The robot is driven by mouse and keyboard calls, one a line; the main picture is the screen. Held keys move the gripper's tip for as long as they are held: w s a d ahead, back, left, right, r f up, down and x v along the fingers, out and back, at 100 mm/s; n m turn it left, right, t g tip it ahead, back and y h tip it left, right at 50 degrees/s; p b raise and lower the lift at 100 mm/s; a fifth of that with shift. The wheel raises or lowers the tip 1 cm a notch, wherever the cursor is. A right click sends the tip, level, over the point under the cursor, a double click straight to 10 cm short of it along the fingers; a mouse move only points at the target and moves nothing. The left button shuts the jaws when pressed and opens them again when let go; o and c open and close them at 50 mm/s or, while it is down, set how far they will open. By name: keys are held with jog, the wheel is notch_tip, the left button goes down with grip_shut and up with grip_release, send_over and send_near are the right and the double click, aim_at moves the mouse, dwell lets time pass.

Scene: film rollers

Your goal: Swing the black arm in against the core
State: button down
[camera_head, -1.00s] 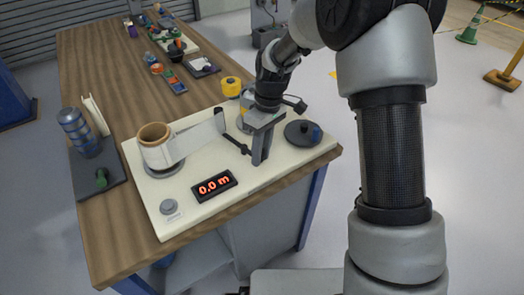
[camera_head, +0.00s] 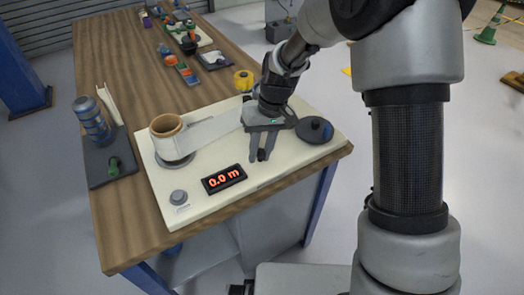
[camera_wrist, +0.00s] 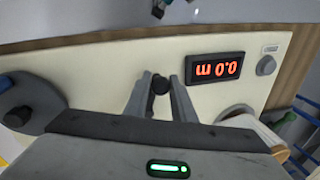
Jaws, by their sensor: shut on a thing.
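The core (camera_head: 166,125) is a tan cardboard tube on a grey disc at the left of the cream board. A pale film strip (camera_head: 208,131) runs from it to the right, behind my gripper. My gripper (camera_head: 261,158) points down at the board's front middle, well right of the core. It is shut on the black arm, whose dark round end (camera_head: 262,154) shows between the fingers. In the wrist view this end (camera_wrist: 160,84) also sits between the fingertips (camera_wrist: 160,92). The rest of the black arm is hidden by my gripper.
A red display (camera_head: 224,179) reading 0.0 m and a round grey button (camera_head: 179,197) lie on the board's front left.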

jog(key=shift+a+r, duration=0.1)
jog(key=shift+a, duration=0.05)
jog(key=c, duration=1.5)
grip_release()
jog(key=shift+w+d+r+p, duration=0.2)
jog(key=shift+d+r+p, duration=0.3)
jog(key=shift+r, duration=2.35)
jog(key=shift+w+d+r+p, duration=0.3)
jog(key=shift+d+r, duration=0.25)
jog(key=shift+r, duration=2.25)
jog(key=shift+w+d+r+p, duration=0.15)
jog(key=shift+d+r+p, duration=0.4)
jog(key=shift+r, duration=2.3)
